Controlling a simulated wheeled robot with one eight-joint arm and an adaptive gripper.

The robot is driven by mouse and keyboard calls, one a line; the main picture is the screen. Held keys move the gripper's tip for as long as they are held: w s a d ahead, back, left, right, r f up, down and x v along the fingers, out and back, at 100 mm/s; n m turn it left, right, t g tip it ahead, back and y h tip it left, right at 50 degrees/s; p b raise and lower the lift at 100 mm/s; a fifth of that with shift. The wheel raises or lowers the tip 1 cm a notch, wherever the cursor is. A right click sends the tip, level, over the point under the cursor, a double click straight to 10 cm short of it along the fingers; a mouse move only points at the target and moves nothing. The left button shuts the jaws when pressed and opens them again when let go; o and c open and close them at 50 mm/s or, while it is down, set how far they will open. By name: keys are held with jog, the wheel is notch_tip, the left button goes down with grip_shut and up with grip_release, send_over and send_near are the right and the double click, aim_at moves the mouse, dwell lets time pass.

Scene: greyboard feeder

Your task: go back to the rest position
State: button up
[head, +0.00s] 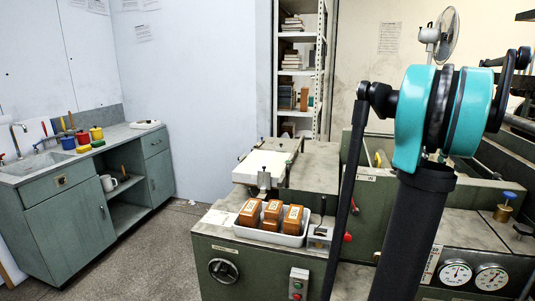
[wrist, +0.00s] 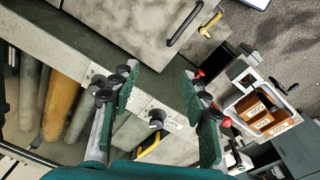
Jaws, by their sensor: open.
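My gripper (wrist: 160,82) shows in the wrist view with its two green-padded fingers spread apart. Nothing is between the fingers. They hang over the grey-green machine (wrist: 150,105), and I cannot tell how high above it. In the head view my arm rises at the right, in front of the machine (head: 222,246), and the gripper itself is not in sight there.
A white tray (head: 262,237) holding brown labelled blocks (head: 272,213) stands on the machine's front left corner. Gauges (head: 456,272) are at right. Open floor (head: 165,235) lies between machine and sink cabinet (head: 65,225).

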jog(key=s+a+f+t, duration=0.1)
jog(key=s+a+f, duration=0.2)
jog(key=a+f, duration=1)
jog(key=s+a+f+t, duration=0.3)
jog(key=a+f, duration=0.5)
jog(key=a, duration=0.8)
jog(key=s+a+f+m, duration=0.1)
jog(key=s+a+f, duration=0.7)
jog(key=s, duration=0.3)
jog(key=shift+f, duration=0.7)
jog(key=shift+w, duration=0.15)
